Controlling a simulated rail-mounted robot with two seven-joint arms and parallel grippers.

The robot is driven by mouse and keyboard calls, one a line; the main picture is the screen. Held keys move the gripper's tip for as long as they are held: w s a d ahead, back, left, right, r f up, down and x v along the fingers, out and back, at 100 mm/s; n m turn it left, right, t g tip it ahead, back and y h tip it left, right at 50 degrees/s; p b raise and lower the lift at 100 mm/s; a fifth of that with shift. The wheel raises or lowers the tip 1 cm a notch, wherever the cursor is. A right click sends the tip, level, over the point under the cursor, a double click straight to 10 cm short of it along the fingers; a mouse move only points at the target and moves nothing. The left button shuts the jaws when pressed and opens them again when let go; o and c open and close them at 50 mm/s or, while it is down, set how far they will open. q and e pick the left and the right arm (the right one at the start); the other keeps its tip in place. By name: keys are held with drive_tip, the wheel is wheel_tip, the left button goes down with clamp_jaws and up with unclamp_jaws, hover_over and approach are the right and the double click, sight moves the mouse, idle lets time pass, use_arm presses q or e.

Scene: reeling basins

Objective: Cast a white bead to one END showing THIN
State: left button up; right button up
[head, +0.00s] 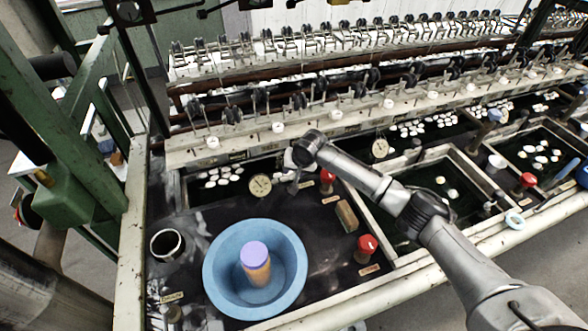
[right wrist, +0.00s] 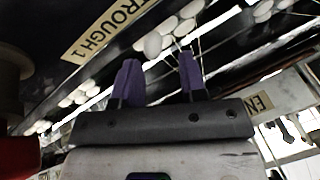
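White oval beads lie in a dark trough (head: 235,193) at the left of the reeling bench in the head view, with one bead (head: 224,170) near its back. My right gripper (head: 294,182) points down at this trough's right part, beside a round dial. In the right wrist view its two purple fingers (right wrist: 160,82) stand apart with nothing between them. A white bead (right wrist: 152,45) shows just beyond the fingertips, with several more behind it. I cannot tell whether the fingers touch any. I cannot make out a THIN sign. My left gripper is out of view.
A blue basin (head: 221,287) holds an orange cylinder with a lilac top (head: 254,253). A dark cup (head: 166,245) stands to its left. Red knobs (head: 367,243) (head: 327,177), a brown block (head: 346,215) and a dial (head: 260,185) are near my right arm. Reeling frames line the back.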

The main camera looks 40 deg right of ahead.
drive_tip(key=o, duration=0.3)
drive_tip(key=shift+o, duration=0.2)
drive_tip(key=p+v, duration=0.3)
drive_tip(key=v, duration=1)
drive_tip(key=shift+s+r+p, duration=0.2)
drive_tip(key=shift+r+p, duration=0.1)
drive_tip(key=shift+r, duration=0.05)
